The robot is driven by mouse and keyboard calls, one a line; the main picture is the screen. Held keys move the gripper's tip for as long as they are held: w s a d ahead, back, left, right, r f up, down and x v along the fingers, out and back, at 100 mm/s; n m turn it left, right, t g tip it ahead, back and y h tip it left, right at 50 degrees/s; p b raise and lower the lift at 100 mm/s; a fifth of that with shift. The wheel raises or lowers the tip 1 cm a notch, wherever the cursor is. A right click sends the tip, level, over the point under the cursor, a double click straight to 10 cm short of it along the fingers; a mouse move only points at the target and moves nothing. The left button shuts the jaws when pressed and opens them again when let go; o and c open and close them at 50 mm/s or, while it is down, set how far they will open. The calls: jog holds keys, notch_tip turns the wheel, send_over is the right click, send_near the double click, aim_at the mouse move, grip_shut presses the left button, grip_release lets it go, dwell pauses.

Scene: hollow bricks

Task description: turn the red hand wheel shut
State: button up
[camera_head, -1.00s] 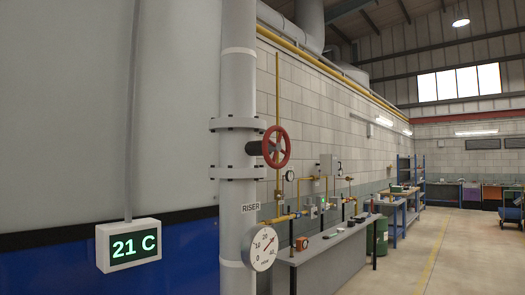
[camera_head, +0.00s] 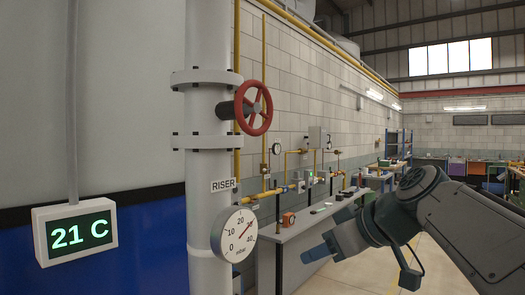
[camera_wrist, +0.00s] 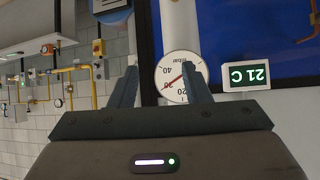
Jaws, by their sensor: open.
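The red hand wheel (camera_head: 257,107) is mounted on the side of the grey vertical riser pipe (camera_head: 209,130), between two bolted flanges. It stands upright, facing right, and nothing touches it. My gripper (camera_head: 318,253) is at the lower right in the head view, below and to the right of the wheel and clear of it. In the wrist view, which is upside down, my gripper (camera_wrist: 160,76) has its two fingers apart with nothing between them. The wheel does not show in the wrist view.
A round mbar gauge (camera_head: 234,234) sits low on the riser, also in the wrist view (camera_wrist: 173,72). A 21 C display (camera_head: 75,232) is at left. A grey bench (camera_head: 320,222) with small instruments and yellow pipes runs along the wall. Open floor lies right.

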notch_tip(320, 180, up, 16)
jog(key=w+r+n+t+y, duration=0.1)
jog(key=w+n+t+y, duration=0.2)
jog(key=n, duration=0.4)
jog(key=n+y, duration=0.4)
jog(key=n, duration=0.2)
send_near(258, 109)
jog(key=p+x, duration=0.3)
jog(key=x, duration=0.4)
jog(key=shift+w+a+r, duration=0.1)
jog(key=shift+a+r, duration=0.1)
jog(key=shift+a, duration=0.05)
jog(key=shift+w+a+f, duration=0.1)
jog(key=shift+w+a, duration=0.35)
jog(key=shift+a, duration=0.1)
grip_shut()
